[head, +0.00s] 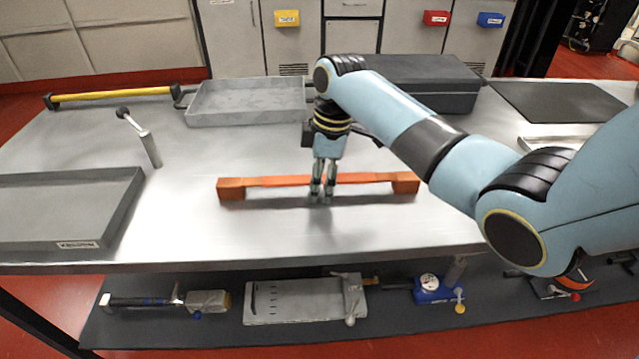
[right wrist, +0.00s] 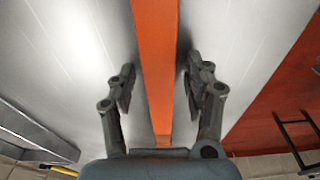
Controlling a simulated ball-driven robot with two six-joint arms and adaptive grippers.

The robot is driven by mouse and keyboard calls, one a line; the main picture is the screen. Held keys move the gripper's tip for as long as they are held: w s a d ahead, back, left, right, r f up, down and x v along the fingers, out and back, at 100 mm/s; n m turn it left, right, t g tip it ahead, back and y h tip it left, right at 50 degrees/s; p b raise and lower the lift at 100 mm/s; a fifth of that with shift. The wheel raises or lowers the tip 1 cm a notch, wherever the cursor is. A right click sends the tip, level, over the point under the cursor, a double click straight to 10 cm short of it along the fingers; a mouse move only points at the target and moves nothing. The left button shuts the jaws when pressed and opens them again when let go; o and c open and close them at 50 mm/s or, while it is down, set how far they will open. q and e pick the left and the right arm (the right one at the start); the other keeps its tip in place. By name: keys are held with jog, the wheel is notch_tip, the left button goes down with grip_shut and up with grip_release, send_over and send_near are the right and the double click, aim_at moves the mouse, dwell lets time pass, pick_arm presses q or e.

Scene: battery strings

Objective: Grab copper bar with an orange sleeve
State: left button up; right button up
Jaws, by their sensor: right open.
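The copper bar with an orange sleeve (head: 276,181) lies across the middle of the steel table, with a block-like copper-orange end on each side. My right gripper (head: 322,193) points down at the middle of the bar in the head view. In the right wrist view the orange sleeve (right wrist: 156,60) runs between the two open fingers (right wrist: 158,88), with a gap on each side. The fingers do not touch it. Part of the bar is hidden behind the fingers in the head view. My left gripper is not in view.
A grey tray (head: 246,121) and a dark case (head: 422,100) stand at the back. A dark grey tray (head: 50,250) lies at the left, with a small upright lever (head: 150,148) nearby. A yellow bar (head: 112,95) lies at the back left. The table around the bar is clear.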

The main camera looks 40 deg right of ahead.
grip_shut()
jog(key=shift+w+r, duration=0.1)
jog(key=shift+r, duration=0.05)
dwell(0.9)
